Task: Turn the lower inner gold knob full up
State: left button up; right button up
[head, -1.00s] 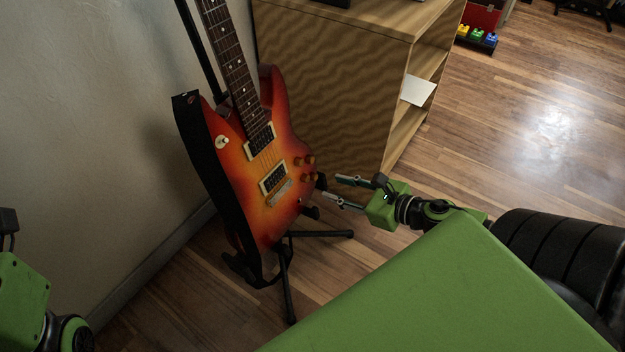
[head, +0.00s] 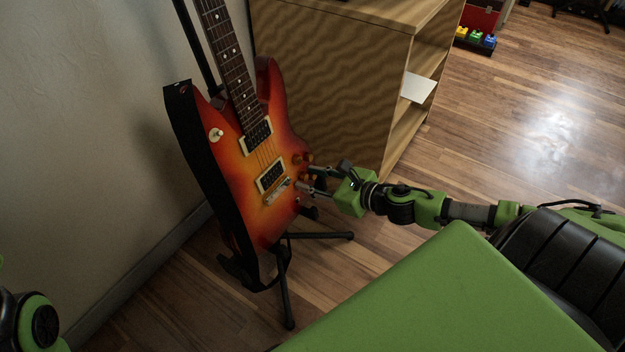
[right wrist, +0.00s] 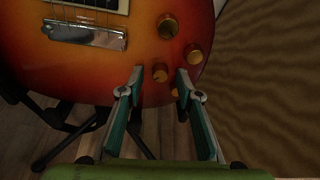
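A red-orange sunburst electric guitar (head: 235,178) stands tilted on a black stand. Several gold knobs sit on its lower right body. In the right wrist view the lower inner gold knob (right wrist: 160,72) lies between the fingertips of my right gripper (right wrist: 159,76), with a gap on either side. Two more gold knobs, the upper inner (right wrist: 168,26) and the upper outer (right wrist: 192,55), show clear of the fingers. Another is partly hidden by the right finger. In the head view my right gripper (head: 306,179) is open at the knobs. My left gripper is out of view.
The black stand's legs (head: 320,236) spread below the guitar. A wooden shelf unit (head: 330,90) stands close behind and right of it. A wall (head: 80,130) is on the left. Floor at the right is open.

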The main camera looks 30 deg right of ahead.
grip_shut()
jog(key=shift+r+p, duration=0.1)
jog(key=shift+p, duration=0.3)
